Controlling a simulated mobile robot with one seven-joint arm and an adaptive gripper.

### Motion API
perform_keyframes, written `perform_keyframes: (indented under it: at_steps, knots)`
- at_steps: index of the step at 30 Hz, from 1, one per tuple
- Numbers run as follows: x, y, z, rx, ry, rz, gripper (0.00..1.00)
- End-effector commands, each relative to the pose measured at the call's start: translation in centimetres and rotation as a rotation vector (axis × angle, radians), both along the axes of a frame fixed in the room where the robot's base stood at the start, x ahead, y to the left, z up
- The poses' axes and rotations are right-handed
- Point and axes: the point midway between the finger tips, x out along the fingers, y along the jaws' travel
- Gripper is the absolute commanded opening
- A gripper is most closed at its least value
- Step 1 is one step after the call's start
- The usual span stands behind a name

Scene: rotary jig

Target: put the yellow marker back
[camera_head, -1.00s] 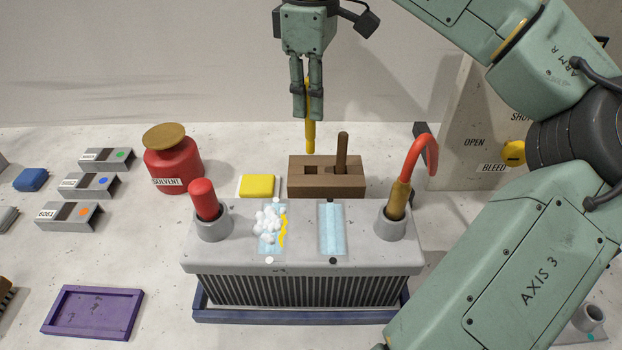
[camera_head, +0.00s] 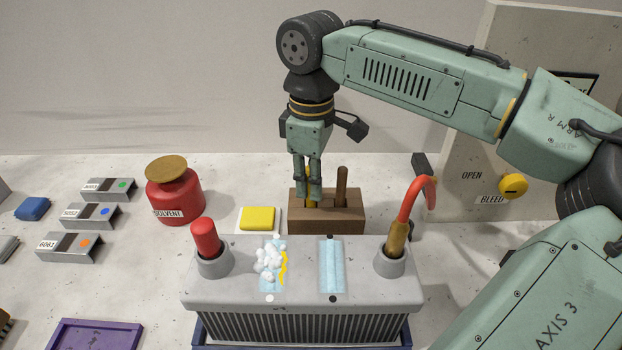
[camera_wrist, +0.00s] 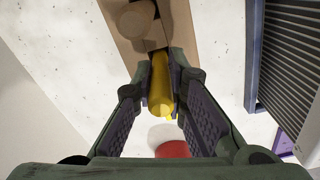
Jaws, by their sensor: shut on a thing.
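The yellow marker (camera_head: 312,190) is upright between the fingers of my gripper (camera_head: 308,196), over the left hole of the brown wooden block (camera_head: 330,221). In the wrist view the marker (camera_wrist: 160,88) is pinched between the two fingertips (camera_wrist: 161,82), and its far end meets the dark hole in the block (camera_wrist: 178,22). The lower end is hidden, so I cannot tell how deep it sits. A brown stick (camera_head: 341,184) stands in the block's right hole.
A grey finned unit (camera_head: 300,290) stands in front of the block, with a red-handled tool (camera_head: 205,238) and a red hooked tool (camera_head: 397,240) in its cups. A yellow pad (camera_head: 257,217) and a red solvent can (camera_head: 175,195) are to the left.

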Motion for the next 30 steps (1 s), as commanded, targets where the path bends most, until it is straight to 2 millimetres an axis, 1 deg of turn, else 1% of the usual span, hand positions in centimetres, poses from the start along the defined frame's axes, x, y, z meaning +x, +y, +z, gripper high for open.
perform_keyframes:
  at_steps: [1,2,11,19,23,26,30]
  knots:
    - [0.0,0.0,-0.2,0.001,0.001,0.001,0.0]
    - [0.0,0.0,-0.2,0.0,0.0,0.001,0.13]
    - [0.0,0.0,-0.2,0.0,0.0,0.0,0.33]
    - [0.0,0.0,-0.1,0.0,0.0,0.0,0.33]
    - [0.0,0.1,0.5,0.001,-0.001,0.001,0.33]
    - [0.1,0.1,2.0,0.003,-0.003,0.001,0.33]
    - [0.1,0.1,5.0,0.005,-0.001,0.001,0.33]
